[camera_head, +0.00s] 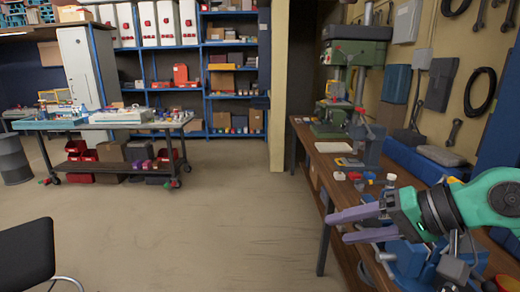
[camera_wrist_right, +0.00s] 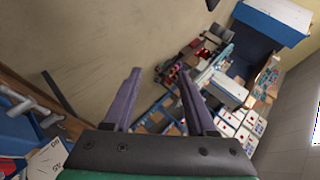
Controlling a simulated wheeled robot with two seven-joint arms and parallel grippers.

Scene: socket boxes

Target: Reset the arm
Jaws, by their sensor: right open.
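My right gripper (camera_head: 338,227) comes in from the right in the head view, beside and above the long workbench (camera_head: 318,158). Its two purple fingers are spread and point left, with nothing between them. The right wrist view also shows the gripper (camera_wrist_right: 158,72) with a clear gap between its fingertips. My teal and black arm hides part of the bench's near end. My left gripper is in neither view.
A green drill press (camera_head: 340,90) stands on the workbench, with small parts around it. Blue clutter lies under my right arm. A wheeled cart (camera_head: 110,127) and blue shelves (camera_head: 236,95) stand at the back. A black chair (camera_head: 25,255) is front left. The middle floor is clear.

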